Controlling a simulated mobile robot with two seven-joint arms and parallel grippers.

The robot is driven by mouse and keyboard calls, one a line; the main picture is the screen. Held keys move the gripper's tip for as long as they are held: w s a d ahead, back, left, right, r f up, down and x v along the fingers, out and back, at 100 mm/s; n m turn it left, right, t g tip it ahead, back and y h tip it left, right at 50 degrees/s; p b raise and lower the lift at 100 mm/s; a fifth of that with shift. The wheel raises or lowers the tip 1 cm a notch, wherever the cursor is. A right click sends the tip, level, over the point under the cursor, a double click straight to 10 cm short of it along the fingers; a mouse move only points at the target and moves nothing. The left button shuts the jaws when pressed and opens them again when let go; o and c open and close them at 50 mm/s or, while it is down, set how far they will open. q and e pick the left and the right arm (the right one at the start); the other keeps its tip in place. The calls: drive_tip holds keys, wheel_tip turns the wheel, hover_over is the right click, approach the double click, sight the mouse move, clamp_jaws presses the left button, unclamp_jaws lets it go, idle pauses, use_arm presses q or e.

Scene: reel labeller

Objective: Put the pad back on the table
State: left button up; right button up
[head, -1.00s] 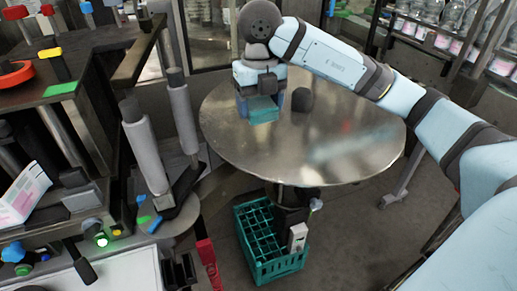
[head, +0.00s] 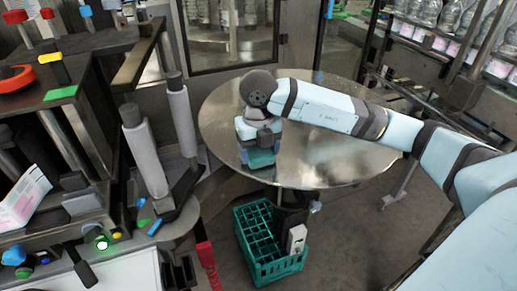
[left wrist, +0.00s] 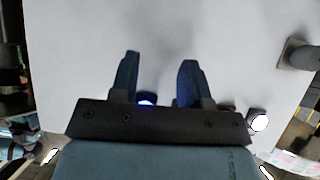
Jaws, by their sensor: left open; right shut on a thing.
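The round metal table (head: 330,172) stands in the middle of the head view. My right gripper (head: 261,154) is over its near left part, pointing down. It is shut on a teal block-like thing (head: 262,160), which I take to be the pad. The jaws hide part of it, and I cannot tell whether it touches the tabletop. My left gripper (left wrist: 158,65) shows only in the left wrist view. It is open and empty in front of a plain pale surface (left wrist: 160,25).
A green crate (head: 268,268) stands on the floor below the table's near edge. The labeller with its grey rollers (head: 146,150) is on the left. Shelves of bottles (head: 440,30) are at the back right. The table's right part is bare.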

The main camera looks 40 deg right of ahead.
sight(258, 149)
drive_tip(key=shift+f, duration=0.1)
drive_tip(key=shift+f, duration=0.15)
drive_tip(key=o, duration=0.9)
drive_tip(key=shift+r, duration=0.4)
wheel_tip(258, 149, up, 12)
drive_tip(key=shift+f, duration=0.15)
